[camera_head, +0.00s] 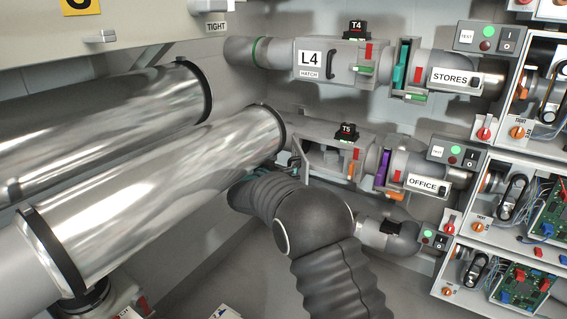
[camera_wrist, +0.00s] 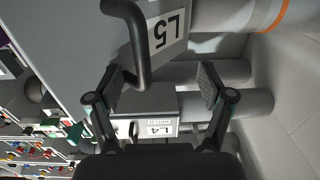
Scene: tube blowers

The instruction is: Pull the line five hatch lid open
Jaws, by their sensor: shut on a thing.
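The line five hatch (camera_head: 327,160) is on the lower grey duct, left of the OFFICE label in the head view. My arm and the big silver tubes partly cover it there. The wrist view shows its grey lid with the L5 label (camera_wrist: 167,30) and a dark bar handle (camera_wrist: 132,42). My gripper (camera_wrist: 163,86) is at this handle. It is shut on the handle, with the fingers well apart and the handle beside the left one in the picture. In the head view my gripper (camera_head: 292,166) is mostly hidden. I cannot tell how far the lid stands open.
The L4 hatch (camera_head: 322,62) with its handle is above. Two large silver tubes (camera_head: 150,165) lie close at the left of my arm. Electronics cabinets (camera_head: 525,195) stand at the right. A purple slide plate (camera_head: 382,168) is right of the T5 tag (camera_head: 348,131).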

